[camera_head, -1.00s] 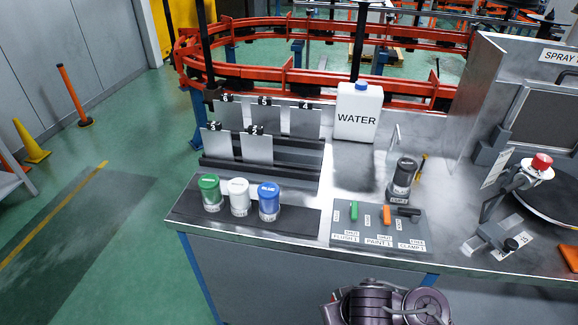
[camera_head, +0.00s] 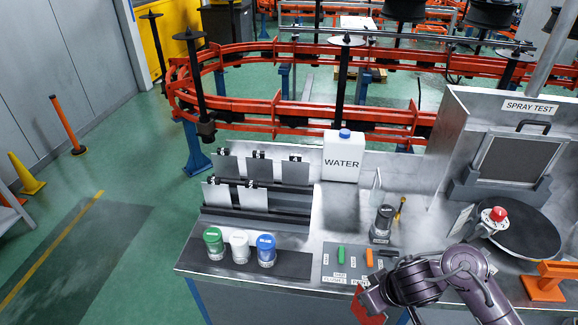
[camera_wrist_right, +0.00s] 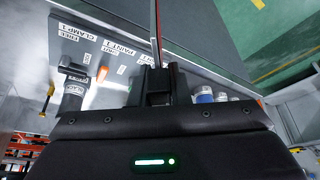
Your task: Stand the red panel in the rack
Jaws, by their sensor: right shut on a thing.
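The red panel (camera_head: 367,307) shows in the head view at the lower middle, low in front of the bench's front edge. My right gripper (camera_head: 369,292) is shut on it, and its lower part runs out toward the frame edge. In the right wrist view the panel (camera_wrist_right: 157,25) appears nearly edge-on between the fingers (camera_wrist_right: 157,84). The rack (camera_head: 262,217) stands at the bench's left back, a black stepped holder with several grey panels (camera_head: 249,197) clipped upright in two rows. Its right part looks free of panels. My left gripper is out of view.
Green, white and blue jars (camera_head: 266,251) stand in front of the rack. A white WATER canister (camera_head: 342,157) is behind, right of it. The spray test booth (camera_head: 505,160) is at right.

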